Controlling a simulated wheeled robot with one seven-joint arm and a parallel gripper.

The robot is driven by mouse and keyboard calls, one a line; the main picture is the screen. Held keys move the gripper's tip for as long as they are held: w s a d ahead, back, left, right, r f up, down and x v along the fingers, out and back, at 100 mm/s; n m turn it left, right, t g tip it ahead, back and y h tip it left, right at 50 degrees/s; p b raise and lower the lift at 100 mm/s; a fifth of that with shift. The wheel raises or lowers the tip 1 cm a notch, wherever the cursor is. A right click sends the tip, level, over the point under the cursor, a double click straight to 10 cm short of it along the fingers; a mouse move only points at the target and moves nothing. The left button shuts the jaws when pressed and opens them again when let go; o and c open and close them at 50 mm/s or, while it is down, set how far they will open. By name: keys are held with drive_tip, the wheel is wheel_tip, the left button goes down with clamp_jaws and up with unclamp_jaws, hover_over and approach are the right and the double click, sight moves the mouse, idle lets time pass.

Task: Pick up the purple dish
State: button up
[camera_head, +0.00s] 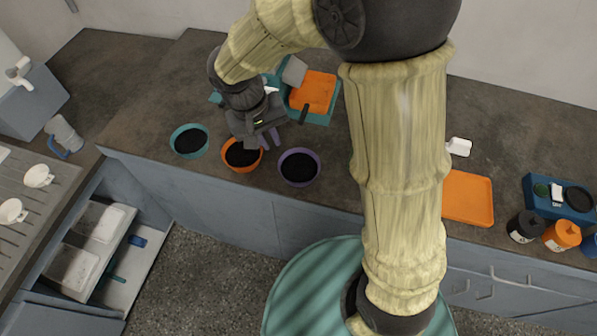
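The purple dish (300,184) is a round bowl holding dark material. It stands upright on the counter near the front edge, at the right end of a row of three. My gripper (277,129) is above and behind the row, up and left of the purple dish in the picture. Its two fingers look spread apart, with the dish outside them. A small purple piece (270,138) shows below the gripper; I cannot tell what it is. The gripper partly hides the area behind the dishes.
An orange dish (240,169) stands close left of the purple one, and a teal dish (175,152) further left. Behind is a teal tray (318,120) with an orange piece. An orange tray (468,198) and bottles (524,227) stand at right.

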sight(280, 169)
drive_tip(key=a, duration=0.3)
drive_tip(key=x, duration=1.2)
drive_tip(key=shift+w+d+f+p, duration=0.1)
drive_tip(key=shift+w+d+p, duration=0.15)
drive_tip(key=shift+d+p, duration=0.1)
drive_tip(key=shift+w+p+x, duration=0.2)
drive_tip(key=shift+p+x, duration=0.1)
drive_tip(key=shift+x, duration=1)
drive_tip(key=shift+w+p+x, duration=0.15)
drive_tip(key=shift+p+x, duration=0.1)
drive_tip(key=shift+x, duration=1)
drive_tip(key=shift+d, duration=0.1)
